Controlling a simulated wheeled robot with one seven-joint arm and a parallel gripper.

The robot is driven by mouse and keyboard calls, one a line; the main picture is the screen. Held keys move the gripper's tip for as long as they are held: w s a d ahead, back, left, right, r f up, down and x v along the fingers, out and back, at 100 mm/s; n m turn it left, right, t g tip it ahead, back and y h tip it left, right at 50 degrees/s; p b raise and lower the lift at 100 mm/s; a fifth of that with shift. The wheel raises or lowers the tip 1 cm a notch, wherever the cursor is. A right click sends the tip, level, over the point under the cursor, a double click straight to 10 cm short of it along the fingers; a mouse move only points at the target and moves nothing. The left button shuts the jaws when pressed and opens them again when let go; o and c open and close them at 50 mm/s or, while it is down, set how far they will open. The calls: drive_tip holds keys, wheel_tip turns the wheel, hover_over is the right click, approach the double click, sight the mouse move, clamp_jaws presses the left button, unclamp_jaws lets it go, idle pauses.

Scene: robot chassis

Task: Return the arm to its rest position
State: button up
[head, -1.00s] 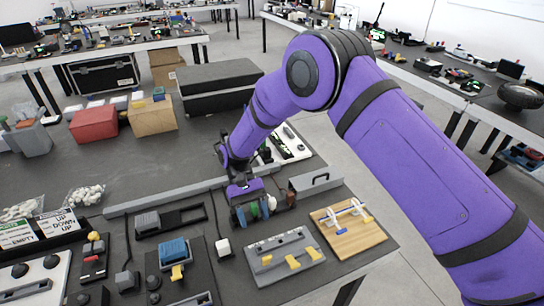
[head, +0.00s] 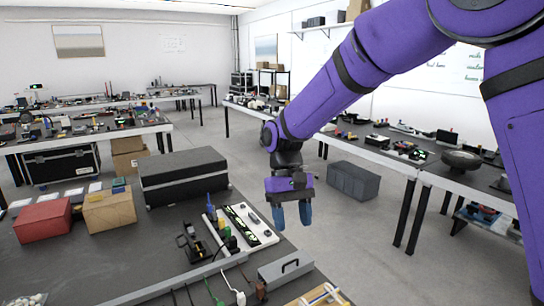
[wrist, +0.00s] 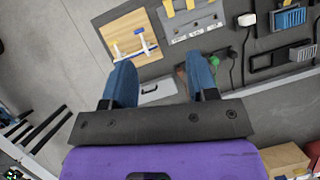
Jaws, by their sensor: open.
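My purple arm reaches in from the right in the head view, with its gripper (head: 291,215) hanging above the far right edge of the dark table. The two blue fingers point down and stand apart with nothing between them. In the wrist view the blue fingers of my gripper (wrist: 162,85) are spread wide, and the table's front corner shows beyond them. No object is held.
On the dark table (head: 160,245) stand a red box (head: 42,220), a cardboard box (head: 109,208), a black case (head: 184,178) and a white strip board (head: 240,228). A grey bin (head: 353,180) sits on the floor beyond. Open floor lies right of the table.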

drive_tip(key=s+d+r+m+t+y, duration=0.2)
drive_tip(key=s+d+r+t, duration=0.35)
drive_tip(key=d+r, duration=0.8)
drive_tip(key=s+d+m+t, duration=0.2)
drive_tip(key=s+d+t, duration=0.2)
drive_tip(key=s+d, duration=0.8)
drive_tip(key=s, duration=0.4)
drive_tip(key=shift+d+r+t+h, duration=0.2)
drive_tip(key=shift+d+t+h, duration=0.05)
drive_tip(key=shift+t+h, duration=0.15)
